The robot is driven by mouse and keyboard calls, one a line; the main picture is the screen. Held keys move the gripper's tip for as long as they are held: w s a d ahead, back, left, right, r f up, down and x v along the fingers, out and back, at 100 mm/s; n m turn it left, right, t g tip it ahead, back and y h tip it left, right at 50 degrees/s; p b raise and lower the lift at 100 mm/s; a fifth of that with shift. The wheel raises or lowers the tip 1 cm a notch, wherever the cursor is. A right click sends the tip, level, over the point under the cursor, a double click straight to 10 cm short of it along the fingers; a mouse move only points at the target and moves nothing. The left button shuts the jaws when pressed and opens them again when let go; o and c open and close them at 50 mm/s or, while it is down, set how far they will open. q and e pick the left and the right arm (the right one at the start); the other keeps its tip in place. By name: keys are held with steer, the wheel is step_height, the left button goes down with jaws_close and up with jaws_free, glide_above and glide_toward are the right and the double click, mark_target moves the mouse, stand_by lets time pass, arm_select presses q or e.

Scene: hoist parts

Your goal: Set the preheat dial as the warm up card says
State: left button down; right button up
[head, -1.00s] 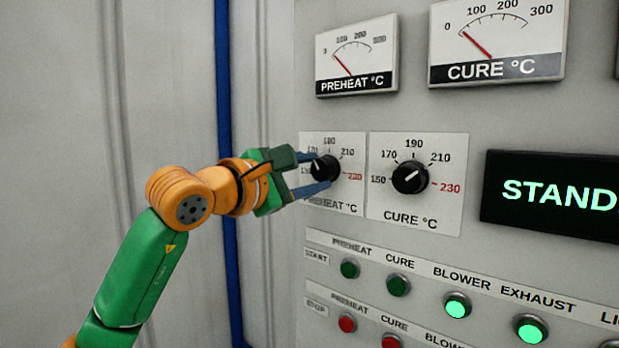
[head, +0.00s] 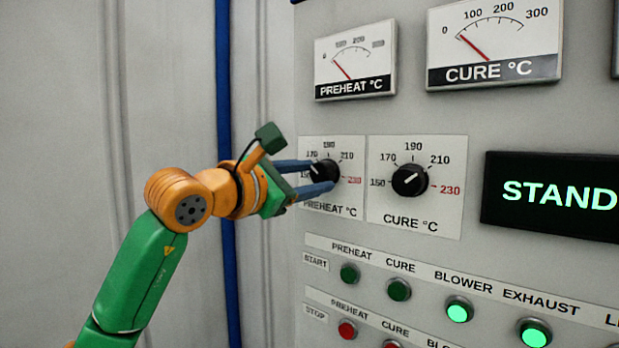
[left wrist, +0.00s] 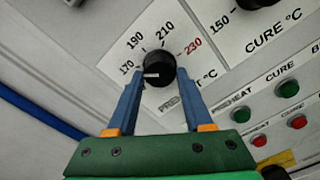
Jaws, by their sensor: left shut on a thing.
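The preheat dial (head: 325,173) is a black round knob with a white mark, on a white scale plate (head: 348,203) at the left of the panel. My left gripper (head: 322,175) is shut on it, one blue finger on each side. In the left wrist view the dial (left wrist: 160,69) sits between the fingertips (left wrist: 158,72). Its white mark points left, close to 170, seemingly just on the lower side. The 150 label is hidden by a finger in the left wrist view. No warm up card is in view. My right gripper is not in view.
The cure dial (head: 410,180) is close on the right. Preheat (head: 355,62) and cure (head: 494,45) meters are above; both needles are low. A dark display (head: 550,195) reads "STAND". Start and stop buttons are below; blower (head: 459,309) and exhaust (head: 534,332) start buttons glow green.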

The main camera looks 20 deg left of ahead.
arm_select(q)
steer(key=shift+r, duration=0.15)
steer(key=shift+c, duration=2.2)
jaws_free()
steer(key=shift+o, duration=0.7)
steer(key=shift+w, duration=0.1)
steer(key=s+b, duration=0.1)
steer(key=s, duration=0.1)
steer(key=a+f+b, duration=0.1)
steer(key=shift+s+b, duration=0.3)
steer(key=shift+s, duration=0.1)
steer(key=v, duration=0.2)
steer(key=b+v, duration=0.1)
steer(key=v, duration=0.1)
steer(key=shift+r, duration=0.4)
